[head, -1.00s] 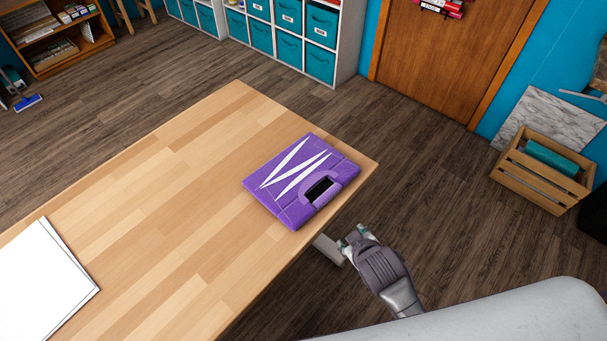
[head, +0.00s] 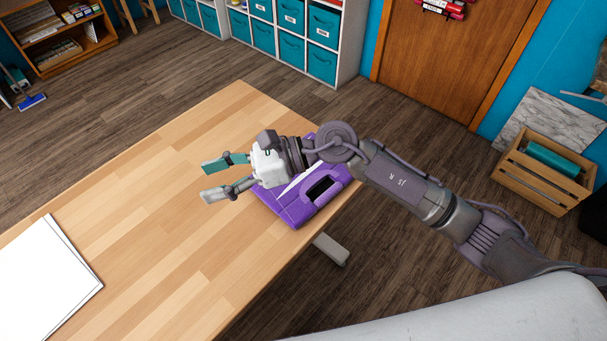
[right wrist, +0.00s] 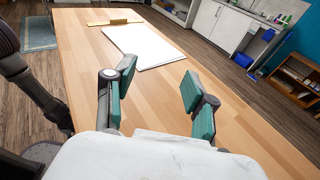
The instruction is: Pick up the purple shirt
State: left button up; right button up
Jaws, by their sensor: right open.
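The purple shirt (head: 292,208) lies folded flat near the right corner of the wooden table, with white stripes and a dark neck opening. My right arm and gripper cross above it and hide much of its upper part. My right gripper (head: 207,180) is open and empty, its fingertips pointing left past the shirt, over bare table. In the right wrist view the gripper (right wrist: 157,100) shows two teal-padded fingers spread apart with nothing between them; the shirt is not seen there. My left gripper is not in view.
The wooden table (head: 150,210) is mostly bare. White sheets (head: 42,285) lie at its left; they also show in the right wrist view (right wrist: 150,45), with a wooden strip (right wrist: 113,22) beyond. A wooden crate (head: 545,170) stands on the floor at right.

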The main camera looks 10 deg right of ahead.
jog(key=d+f+n+h, duration=0.4)
jog(key=f+h, duration=0.1)
jog(key=n+h+p, duration=0.2)
jog(key=n+h, duration=0.1)
jog(key=h, duration=0.8)
send_over(329, 193)
jog(key=shift+t, duration=0.3)
jog(key=f, duration=0.7)
jog(key=s+f, duration=0.1)
jog(key=f, duration=0.3)
jog(key=shift+f, duration=0.25)
jog(key=shift+w+f+p, duration=0.15)
jog(key=shift+f+p, duration=0.1)
jog(key=shift+f, duration=0.7)
jog(key=shift+w+f+p, duration=0.2)
jog(key=shift+f, duration=0.75)
jog(key=shift+w+f+p, duration=0.15)
jog(key=shift+f+p, duration=0.1)
jog(key=shift+f, duration=0.7)
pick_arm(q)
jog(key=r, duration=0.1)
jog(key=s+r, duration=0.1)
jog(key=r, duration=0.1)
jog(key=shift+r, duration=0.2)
pick_arm(e)
grip_shut()
